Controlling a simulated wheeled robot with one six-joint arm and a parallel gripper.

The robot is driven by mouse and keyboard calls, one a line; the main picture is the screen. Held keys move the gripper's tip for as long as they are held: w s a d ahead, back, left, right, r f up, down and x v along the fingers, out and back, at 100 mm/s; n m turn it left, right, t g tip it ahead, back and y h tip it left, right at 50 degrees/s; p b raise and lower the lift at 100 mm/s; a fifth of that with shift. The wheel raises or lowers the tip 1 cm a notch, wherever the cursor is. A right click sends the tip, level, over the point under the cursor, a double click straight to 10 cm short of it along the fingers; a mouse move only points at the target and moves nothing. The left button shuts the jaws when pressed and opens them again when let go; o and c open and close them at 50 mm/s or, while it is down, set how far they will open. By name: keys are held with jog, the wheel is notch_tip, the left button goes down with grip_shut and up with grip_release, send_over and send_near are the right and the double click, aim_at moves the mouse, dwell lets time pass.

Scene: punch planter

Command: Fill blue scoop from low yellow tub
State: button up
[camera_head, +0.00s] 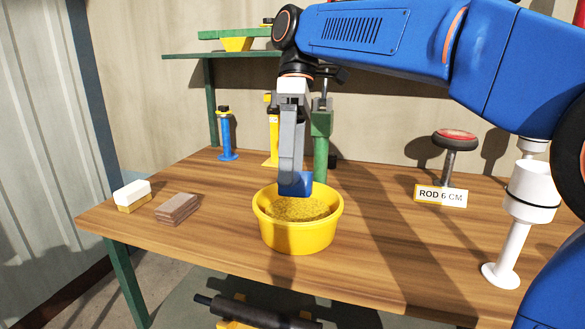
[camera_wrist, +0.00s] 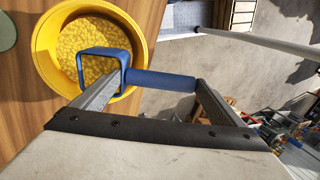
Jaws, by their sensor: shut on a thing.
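A low round yellow tub (camera_head: 298,240) stands on the wooden bench and holds yellow grains. It also shows in the wrist view (camera_wrist: 44,62), at the upper left. My gripper (camera_head: 291,170) points down over the tub. It is shut on the handle of the blue scoop (camera_head: 296,185), which lies between the fingers in the wrist view (camera_wrist: 160,81). The scoop's square head is over or in the tub's mouth, near the back in the head view. Grains show inside its rim in the wrist view; I cannot tell whether they lie in the scoop.
A brown block (camera_head: 177,208) and a white-and-yellow block (camera_head: 132,195) lie left of the tub. A green post (camera_head: 321,145) and a blue cylinder (camera_head: 226,138) stand behind. A "ROD 6 CM" sign (camera_head: 440,196) is at right. Bench around the tub is clear.

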jog(key=shift+s+a+r+t+h, duration=0.1)
jog(key=shift+s+a+t+h, duration=0.15)
jog(key=shift+s+t, duration=0.7)
jog(key=shift+s+a+t+h, duration=0.1)
jog(key=shift+s+t+h, duration=0.15)
jog(key=shift+s+t, duration=0.7)
jog(key=shift+w, duration=0.2)
